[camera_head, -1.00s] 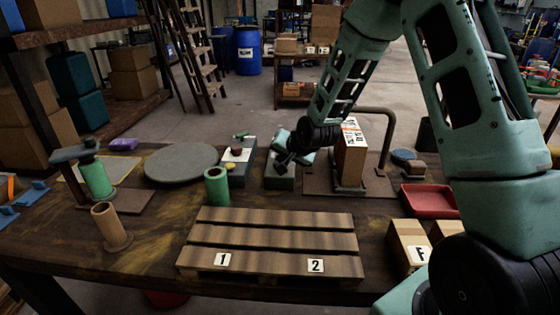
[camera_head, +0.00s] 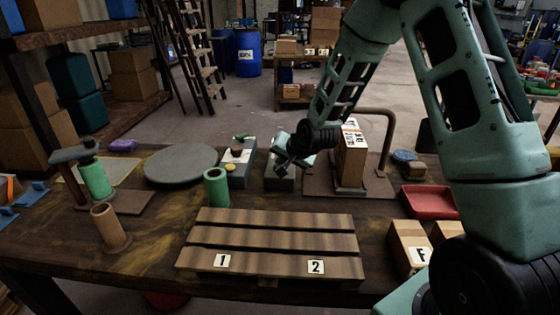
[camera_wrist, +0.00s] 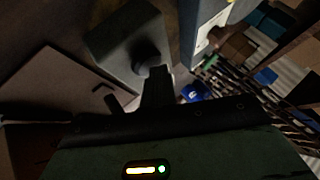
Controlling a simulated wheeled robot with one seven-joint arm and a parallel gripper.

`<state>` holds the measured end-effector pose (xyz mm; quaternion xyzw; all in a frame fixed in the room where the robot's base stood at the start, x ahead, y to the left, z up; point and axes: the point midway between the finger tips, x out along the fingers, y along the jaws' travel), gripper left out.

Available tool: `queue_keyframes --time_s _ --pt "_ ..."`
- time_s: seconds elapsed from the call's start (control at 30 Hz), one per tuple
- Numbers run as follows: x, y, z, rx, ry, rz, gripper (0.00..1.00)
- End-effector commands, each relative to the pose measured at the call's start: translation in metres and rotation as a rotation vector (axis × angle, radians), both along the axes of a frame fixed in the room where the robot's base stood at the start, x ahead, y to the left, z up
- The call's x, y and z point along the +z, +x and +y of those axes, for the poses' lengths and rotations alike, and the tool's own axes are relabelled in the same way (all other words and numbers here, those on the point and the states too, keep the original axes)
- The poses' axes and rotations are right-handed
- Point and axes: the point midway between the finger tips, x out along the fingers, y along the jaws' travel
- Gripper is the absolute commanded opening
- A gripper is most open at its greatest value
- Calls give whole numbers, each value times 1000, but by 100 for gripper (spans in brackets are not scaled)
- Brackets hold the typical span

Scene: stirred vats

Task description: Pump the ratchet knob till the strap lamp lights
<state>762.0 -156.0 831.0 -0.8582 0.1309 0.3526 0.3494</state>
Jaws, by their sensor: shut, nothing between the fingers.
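A grey box (camera_head: 280,178) stands on the table behind the pallet. In the wrist view the box (camera_wrist: 120,40) carries a dark round knob (camera_wrist: 147,54), which I take for the ratchet knob. My gripper (camera_head: 286,160) is shut and empty at the top of this box. Its dark fingers (camera_wrist: 157,82) are beside the knob in the wrist view; I cannot tell whether they touch it. Left of the box, a grey-and-white unit (camera_head: 246,156) has a bright yellow round spot (camera_head: 231,167) on its front, perhaps the strap lamp. My gripper hides part of the knob's box in the head view.
A slatted pallet (camera_head: 270,238) marked 1 and 2 lies in front, with a green cylinder (camera_head: 216,188) behind it. A carton (camera_head: 350,160) and bent pipe (camera_head: 388,130) stand right of my gripper. A red tray (camera_head: 430,202) lies farther right.

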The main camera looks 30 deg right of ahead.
Motion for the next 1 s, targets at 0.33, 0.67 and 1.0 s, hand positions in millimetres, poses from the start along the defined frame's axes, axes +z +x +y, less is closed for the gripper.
queue_keyframes --time_s 0.33,0.67,1.0 --pt "21 -1 0 0 0 1 0" --pt "30 0 0 0 0 0 0" --pt "38 0 0 -1 0 -1 0"
